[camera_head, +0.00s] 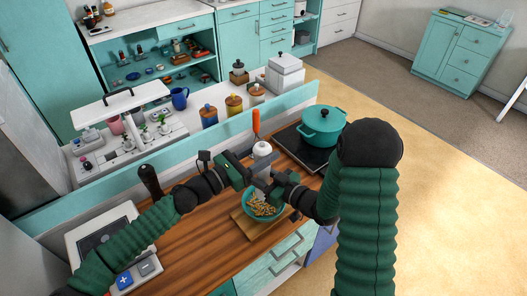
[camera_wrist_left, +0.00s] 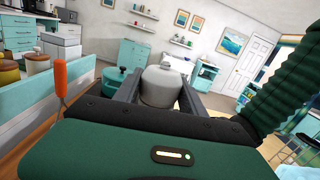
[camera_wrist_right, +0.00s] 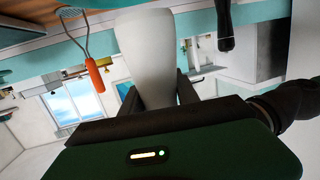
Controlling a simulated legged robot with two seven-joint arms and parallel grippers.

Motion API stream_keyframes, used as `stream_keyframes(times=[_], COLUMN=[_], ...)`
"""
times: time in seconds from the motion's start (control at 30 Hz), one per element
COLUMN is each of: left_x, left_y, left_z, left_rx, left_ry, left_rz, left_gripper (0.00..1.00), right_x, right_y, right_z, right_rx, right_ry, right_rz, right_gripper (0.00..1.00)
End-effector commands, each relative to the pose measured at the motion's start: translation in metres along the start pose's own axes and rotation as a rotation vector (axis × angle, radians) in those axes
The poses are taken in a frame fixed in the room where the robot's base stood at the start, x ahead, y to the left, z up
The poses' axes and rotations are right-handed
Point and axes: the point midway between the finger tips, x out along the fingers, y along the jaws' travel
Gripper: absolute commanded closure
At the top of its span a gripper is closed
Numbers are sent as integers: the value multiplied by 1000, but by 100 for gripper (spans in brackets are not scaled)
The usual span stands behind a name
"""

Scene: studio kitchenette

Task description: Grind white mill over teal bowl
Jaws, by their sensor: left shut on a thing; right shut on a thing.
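The white mill (camera_head: 262,149) stands upright above the teal bowl (camera_head: 264,218), which holds yellowish pieces of food and rests on a wooden board (camera_head: 246,227). My left gripper (camera_head: 254,168) is shut on the mill's upper part. The mill's rounded pale top (camera_wrist_left: 163,86) sits between the fingers in the left wrist view. My right gripper (camera_head: 272,187) is shut on the mill's body lower down. The pale body (camera_wrist_right: 147,58) fills the space between the fingers in the right wrist view. The grippers hide much of the mill and part of the bowl.
A teal pot (camera_head: 323,125) stands on the black cooktop behind and right. An orange-handled utensil (camera_head: 256,122) is near the raised ledge. A dark-handled thing (camera_head: 150,181) stands at the left, by a scale-like device (camera_head: 143,266). Bare wooden counter (camera_head: 190,250) lies left of the board.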

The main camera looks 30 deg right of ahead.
Motion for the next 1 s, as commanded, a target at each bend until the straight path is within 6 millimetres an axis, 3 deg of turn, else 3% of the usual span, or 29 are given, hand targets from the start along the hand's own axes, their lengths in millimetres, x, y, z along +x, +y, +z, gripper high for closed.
stream_keyframes(times=[0.27,0.3,0.43,0.77,0.87,1.0], left_x=[-2,-2,-1,-3,-15,-49], left_y=[5,5,4,2,3,4], left_z=[-1,-1,-1,0,0,-1], left_rx=[0,0,0,0,0,0], left_ry=[3,3,2,1,1,2], left_rz=[13,13,11,6,7,10], left_gripper=[92,48,31,31,31,31], right_x=[0,0,0,0,0,0], right_y=[-1,-1,0,1,1,0], right_z=[-1,-1,-1,-1,0,-1], right_rx=[-1,-1,-1,0,0,0], right_ry=[4,4,3,2,1,1], right_rz=[-2,-2,0,1,2,2], right_gripper=[100,100,100,100,100,100])
